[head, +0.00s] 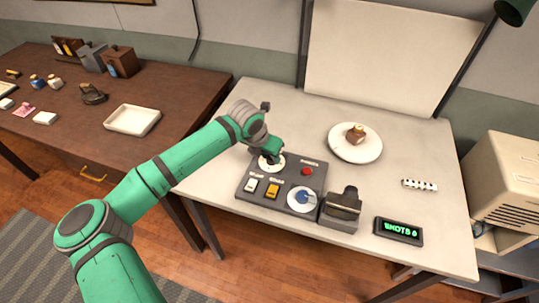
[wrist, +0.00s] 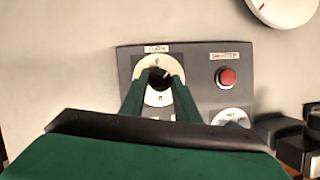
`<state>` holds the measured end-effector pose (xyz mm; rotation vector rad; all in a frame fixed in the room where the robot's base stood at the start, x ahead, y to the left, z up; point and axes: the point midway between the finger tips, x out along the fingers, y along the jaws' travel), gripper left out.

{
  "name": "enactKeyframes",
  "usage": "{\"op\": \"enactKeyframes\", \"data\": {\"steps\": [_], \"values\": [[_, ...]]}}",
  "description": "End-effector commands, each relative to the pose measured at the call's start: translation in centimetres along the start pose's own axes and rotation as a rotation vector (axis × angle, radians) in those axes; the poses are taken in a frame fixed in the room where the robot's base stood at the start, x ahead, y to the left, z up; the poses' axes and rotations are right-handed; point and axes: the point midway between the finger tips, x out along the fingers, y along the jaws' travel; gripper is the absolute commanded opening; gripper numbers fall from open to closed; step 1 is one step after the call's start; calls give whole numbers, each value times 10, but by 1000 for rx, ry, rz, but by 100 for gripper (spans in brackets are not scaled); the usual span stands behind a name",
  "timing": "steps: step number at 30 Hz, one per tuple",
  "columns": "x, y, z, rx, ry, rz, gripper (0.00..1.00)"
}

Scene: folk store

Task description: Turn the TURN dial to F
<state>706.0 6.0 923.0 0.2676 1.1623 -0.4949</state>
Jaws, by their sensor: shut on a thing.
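The TURN dial is a black knob on a white round plate (wrist: 152,99), at the upper left of a dark grey control panel (head: 270,208). In the wrist view the dial's label is above it, and small marks show on the plate, too small to read surely. My gripper (wrist: 160,80) is over the dial from above, its two green fingers shut on the knob. In the head view my gripper (head: 271,157) hides most of the dial; the white plate (head: 264,163) shows at its edge. Which mark the knob points to I cannot tell.
The panel also has a red button (head: 307,171), a white switch (head: 251,185), a yellow switch (head: 272,191) and a blue dial (head: 303,198). A dark device (head: 342,207) stands right of it. A plate (head: 355,143) and a green-lit display (head: 399,231) are farther right.

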Motion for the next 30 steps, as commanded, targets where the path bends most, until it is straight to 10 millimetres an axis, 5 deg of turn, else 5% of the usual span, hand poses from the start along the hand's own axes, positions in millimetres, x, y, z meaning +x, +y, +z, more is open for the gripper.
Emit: {"op": "enactKeyframes", "data": {"steps": [18,30], "values": [[0,-8,3,-511,-33,208,6],[1,-8,4,-702,-43,287,6]]}}
